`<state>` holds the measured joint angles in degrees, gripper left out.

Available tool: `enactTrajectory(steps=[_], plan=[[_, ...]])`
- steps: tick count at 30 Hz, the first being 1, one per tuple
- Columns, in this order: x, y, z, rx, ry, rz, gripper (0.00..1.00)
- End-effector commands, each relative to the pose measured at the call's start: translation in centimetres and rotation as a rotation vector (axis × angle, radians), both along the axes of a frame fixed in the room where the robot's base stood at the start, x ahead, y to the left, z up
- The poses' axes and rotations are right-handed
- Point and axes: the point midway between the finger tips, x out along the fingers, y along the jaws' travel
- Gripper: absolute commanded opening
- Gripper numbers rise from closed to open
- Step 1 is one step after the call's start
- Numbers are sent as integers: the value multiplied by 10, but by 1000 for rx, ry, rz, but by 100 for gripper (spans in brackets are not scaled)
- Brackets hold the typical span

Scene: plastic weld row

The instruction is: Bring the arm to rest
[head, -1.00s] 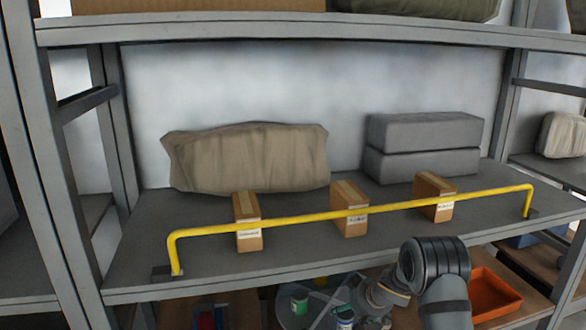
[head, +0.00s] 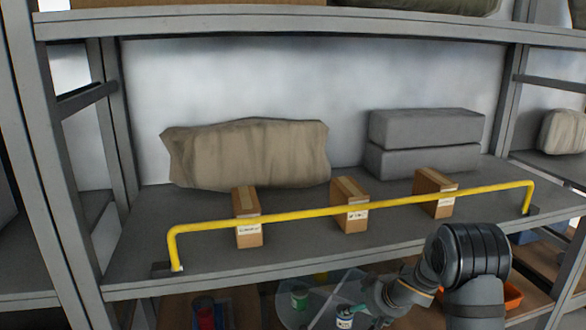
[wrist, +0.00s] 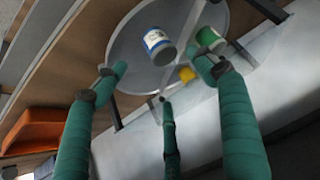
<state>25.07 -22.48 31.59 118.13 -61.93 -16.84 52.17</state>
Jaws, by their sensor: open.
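My gripper (wrist: 165,90) shows in the wrist view with its green fingers spread apart and nothing between them. It hangs over a round grey tray (wrist: 125,62) that holds several small cans. A white and blue can (wrist: 159,46) and a green can (wrist: 210,38) stand beyond the fingertips, with a yellow one (wrist: 187,74) nearby.
A yellow rail (head: 350,211) runs along the shelf (head: 130,262) in front of three small cardboard boxes (head: 247,216). A beige bundle (head: 247,153) and grey blocks (head: 425,145) lie behind. An orange bin (wrist: 35,128) sits on the lower level beside the tray.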

Motion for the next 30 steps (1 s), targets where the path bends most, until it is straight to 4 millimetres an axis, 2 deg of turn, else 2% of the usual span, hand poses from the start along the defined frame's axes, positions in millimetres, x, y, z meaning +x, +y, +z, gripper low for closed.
enactTrajectory(steps=[1,2,3,17,18,19,23,26,30], plan=[[-7,-3,14,0,-2,-3,71],[0,0,-5,1,4,0,71],[6,3,-15,0,4,1,71],[65,23,-90,0,3,1,71],[68,23,-84,-1,-2,0,71],[68,23,-69,0,-4,0,71],[67,23,-39,-1,-2,0,71],[51,20,-41,0,-1,-3,71],[27,17,-25,0,-2,-2,71]])
